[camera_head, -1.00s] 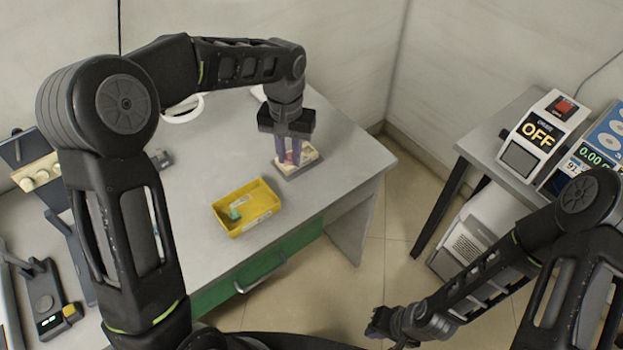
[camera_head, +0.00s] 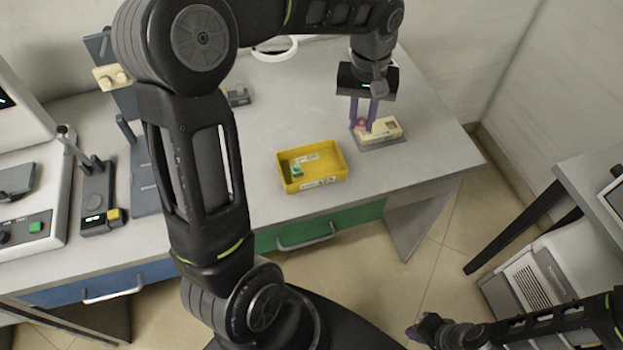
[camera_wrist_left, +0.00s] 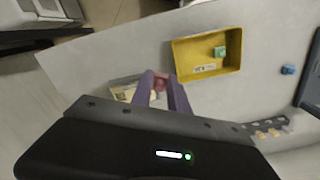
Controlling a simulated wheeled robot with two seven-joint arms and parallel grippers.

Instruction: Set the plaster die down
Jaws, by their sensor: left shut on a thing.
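My left gripper (camera_head: 364,112) has purple fingers pointing down at the back right of the table. It is shut on a small pinkish piece, which I take as the plaster die (camera_wrist_left: 160,85). In the head view the piece is at the left end of a cream block (camera_head: 386,128) on a grey plate (camera_head: 383,143). Whether the piece touches the block or plate I cannot tell. The block also shows beside the fingers in the left wrist view (camera_wrist_left: 122,92). My right gripper (camera_head: 427,329) is low at the bottom, off the table; its fingers are unclear.
A yellow tray (camera_head: 318,183) with a small green piece (camera_head: 296,170) stands left of the block. The table is clear between tray and block. A second table (camera_head: 585,180) is at the right.

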